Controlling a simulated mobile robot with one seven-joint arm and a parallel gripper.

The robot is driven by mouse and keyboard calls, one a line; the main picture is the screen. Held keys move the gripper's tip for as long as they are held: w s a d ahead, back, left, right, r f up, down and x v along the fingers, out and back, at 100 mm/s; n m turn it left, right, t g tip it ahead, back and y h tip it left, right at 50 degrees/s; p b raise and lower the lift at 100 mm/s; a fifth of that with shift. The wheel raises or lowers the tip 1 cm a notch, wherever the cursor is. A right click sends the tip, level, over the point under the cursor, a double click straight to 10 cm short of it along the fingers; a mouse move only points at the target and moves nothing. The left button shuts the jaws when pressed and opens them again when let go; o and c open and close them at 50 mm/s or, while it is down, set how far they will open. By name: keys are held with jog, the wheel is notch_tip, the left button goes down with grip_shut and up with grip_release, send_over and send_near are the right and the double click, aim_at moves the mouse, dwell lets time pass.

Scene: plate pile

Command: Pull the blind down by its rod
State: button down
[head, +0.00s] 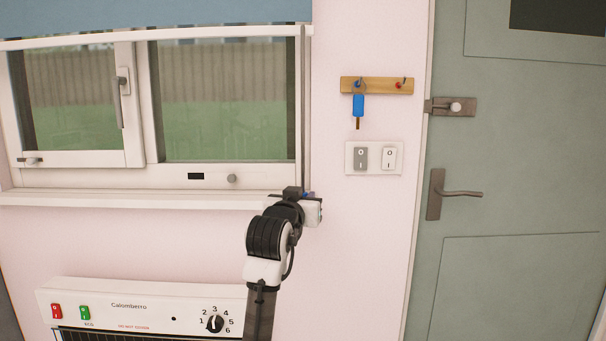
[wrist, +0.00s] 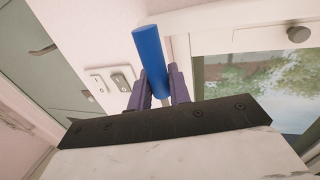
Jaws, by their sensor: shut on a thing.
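The blue blind (head: 160,14) covers only the top strip of the window in the head view; its lower edge is near the top of the frame. Its thin grey rod (head: 304,110) hangs upright along the window's right side, down to my gripper. My gripper (head: 306,194) is at the right end of the window sill. In the wrist view, my gripper (wrist: 158,88) is shut on the rod's blue cylindrical handle (wrist: 149,48), which stands up between the two fingers. In the head view the gripper mostly hides the handle.
The window (head: 140,168) has a white frame and projecting sill (head: 130,198). Right of the rod are a key rack (head: 385,86) with a blue-tagged key, two switches (head: 374,158) and a grey-green door (head: 510,180). A heater (head: 140,310) with a dial stands below. The wall between is bare.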

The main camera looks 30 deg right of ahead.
notch_tip(320, 180, down, 27)
jog(key=b, duration=0.9)
jog(key=c, duration=1.4)
grip_release()
jog(key=shift+o, duration=0.3)
jog(key=shift+r, duration=0.1)
jog(key=v, duration=1.4)
